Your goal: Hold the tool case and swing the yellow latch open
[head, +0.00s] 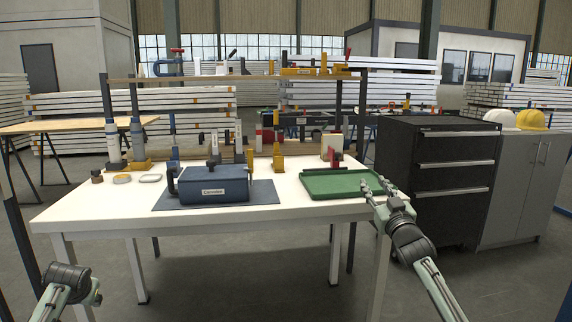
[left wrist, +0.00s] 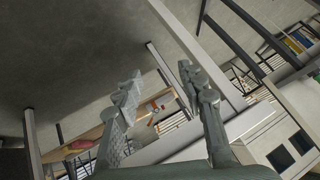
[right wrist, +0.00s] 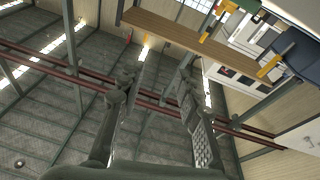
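The tool case (head: 214,189) is a dark blue box with a pale label on its front, a top handle and a dark handle at its left end. It sits upright on a blue mat (head: 265,194) on the white table.
A green tray (head: 335,191) lies right of the mat, beside my right gripper. Clamps and small rings (head: 150,178) stand along the table's back and left. A black drawer cabinet (head: 440,205) stands at the right. The white table's (head: 110,205) front left is bare.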

